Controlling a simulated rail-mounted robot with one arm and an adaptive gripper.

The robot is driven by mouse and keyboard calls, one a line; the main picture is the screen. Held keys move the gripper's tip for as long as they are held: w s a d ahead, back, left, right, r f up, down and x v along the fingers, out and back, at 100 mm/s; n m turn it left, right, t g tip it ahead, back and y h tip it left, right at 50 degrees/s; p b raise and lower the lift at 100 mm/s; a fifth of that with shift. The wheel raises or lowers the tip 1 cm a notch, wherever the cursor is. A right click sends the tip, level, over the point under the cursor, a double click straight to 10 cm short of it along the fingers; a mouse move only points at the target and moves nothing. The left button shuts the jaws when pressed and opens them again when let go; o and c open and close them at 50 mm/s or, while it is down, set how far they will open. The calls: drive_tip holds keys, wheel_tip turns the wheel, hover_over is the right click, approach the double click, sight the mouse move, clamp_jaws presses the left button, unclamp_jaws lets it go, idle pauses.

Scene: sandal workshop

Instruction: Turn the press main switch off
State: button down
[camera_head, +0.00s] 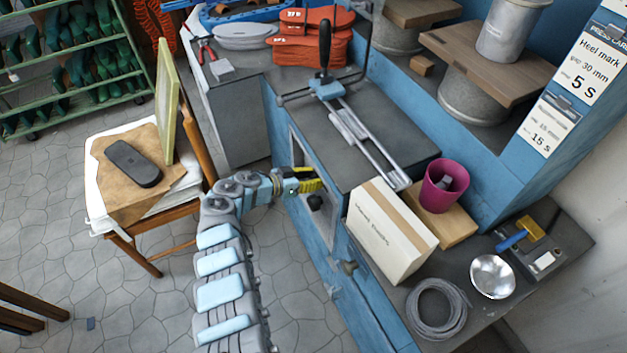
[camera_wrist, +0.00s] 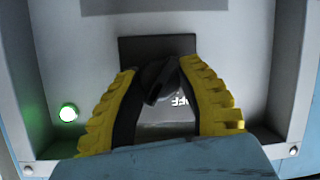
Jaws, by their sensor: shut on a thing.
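The main switch is a black rotary knob (camera_wrist: 160,84) on a dark square plate (camera_wrist: 130,48) in a light grey recessed panel (camera_wrist: 235,50), seen in the wrist view. My gripper (camera_wrist: 160,70) has its yellow ribbed fingers on both sides of the knob, closed on it. The knob's bar is tilted, not straight. White letters "OFF" (camera_wrist: 180,102) show upside down beside it. A green lamp (camera_wrist: 68,113) glows at the panel's left. In the head view my gripper (camera_head: 312,180) reaches the side of the blue press (camera_head: 325,245), and the knob is hidden behind it.
A cream box (camera_head: 385,235) and a magenta cup (camera_head: 443,186) stand on the bench right of my gripper. A chair with a sandal sole (camera_head: 133,164) stands at left.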

drive_tip(key=shift+a+f+n+g+b, duration=0.1)
drive_tip(key=shift+f+n+g+b, duration=0.35)
drive_tip(key=shift+b, duration=1.2)
drive_tip(key=shift+n+b, duration=0.25)
drive_tip(key=shift+b, duration=0.1)
drive_tip(key=shift+n+g+b, duration=0.45)
drive_tip(key=shift+n+b, duration=0.15)
drive_tip(key=shift+b, duration=0.15)
drive_tip(key=c, duration=0.6)
unclamp_jaws()
drive_tip(key=shift+c, duration=0.2)
drive_tip(key=shift+s+r, duration=0.1)
drive_tip(key=shift+r, duration=0.05)
drive_tip(key=shift+r+h, duration=0.15)
drive_tip(key=shift+h, duration=0.15)
drive_tip(key=v, duration=1.2)
